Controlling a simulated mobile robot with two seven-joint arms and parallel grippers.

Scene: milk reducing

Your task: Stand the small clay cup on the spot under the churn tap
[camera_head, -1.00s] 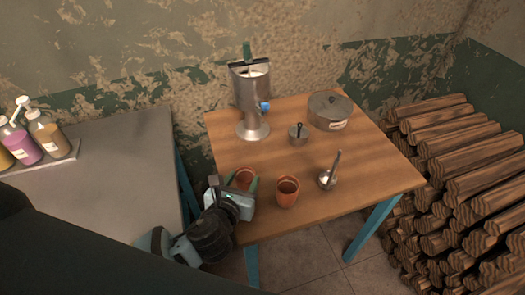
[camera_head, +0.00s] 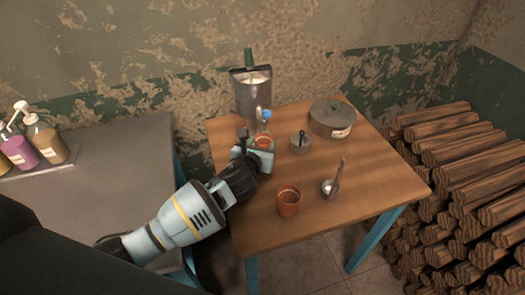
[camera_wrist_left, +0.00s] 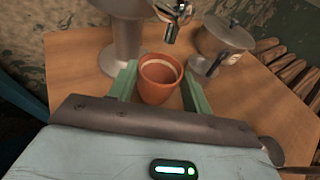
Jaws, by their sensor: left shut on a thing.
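A clay cup (camera_head: 263,143) is in my left gripper (camera_head: 258,147), just in front of the metal churn (camera_head: 253,95). In the left wrist view the cup (camera_wrist_left: 158,80) is upright and looks empty, between the green fingers on either side of it. The churn's tap (camera_wrist_left: 172,25) shows beyond the cup, a little to its right. I cannot tell whether the cup touches the table. A second clay cup (camera_head: 288,203) stands upright near the table's front edge. My right gripper is not in view.
A grey table (camera_head: 110,170) with pump bottles is at the left. Stacked logs (camera_head: 480,170) are at the right.

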